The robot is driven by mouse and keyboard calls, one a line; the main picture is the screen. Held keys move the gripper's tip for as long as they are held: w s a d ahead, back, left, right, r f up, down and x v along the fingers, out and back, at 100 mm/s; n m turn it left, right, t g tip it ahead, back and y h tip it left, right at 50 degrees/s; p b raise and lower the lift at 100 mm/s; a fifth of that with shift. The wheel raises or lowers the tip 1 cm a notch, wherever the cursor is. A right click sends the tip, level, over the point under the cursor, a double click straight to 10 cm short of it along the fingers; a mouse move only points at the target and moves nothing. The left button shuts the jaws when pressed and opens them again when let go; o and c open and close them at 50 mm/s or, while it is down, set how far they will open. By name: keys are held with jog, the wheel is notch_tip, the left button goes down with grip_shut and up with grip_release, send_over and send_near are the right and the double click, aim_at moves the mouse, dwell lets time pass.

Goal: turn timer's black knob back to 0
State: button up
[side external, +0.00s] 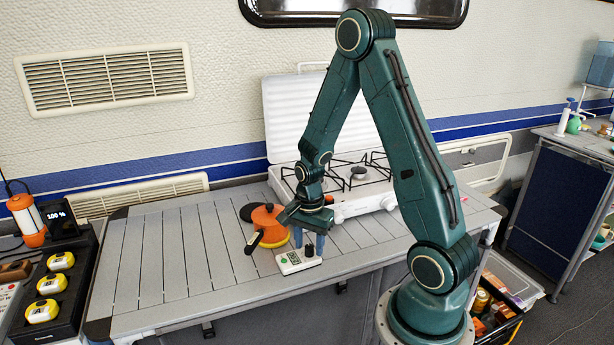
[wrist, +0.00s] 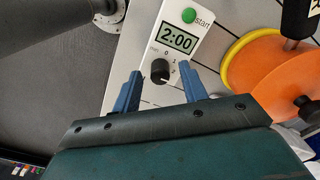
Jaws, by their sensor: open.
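The white timer (side external: 290,262) lies near the table's front edge, below my gripper (side external: 309,243). In the wrist view the timer (wrist: 193,22) has a green start button and a display reading 2:00. Its black knob (wrist: 160,71) has small marks around it, including 0 at the top; where the knob points is too small to tell. My gripper's two blue fingers (wrist: 161,77) are open, one on each side of the knob in the picture, with visible gaps. The knob (side external: 309,251) also shows in the side view; the exact finger height above the timer is unclear.
An orange pot (side external: 268,226) with a dark handle stands close behind and left of the timer. A white camp stove (side external: 355,203) with its lid up stands behind my gripper. The slatted table (side external: 170,265) is clear on the left.

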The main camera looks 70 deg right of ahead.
grip_shut()
jog(key=shift+n, duration=0.3)
jog(key=n, duration=0.8)
jog(key=shift+n, duration=0.3)
jog(key=n, duration=0.4)
jog(key=shift+n, duration=2.4)
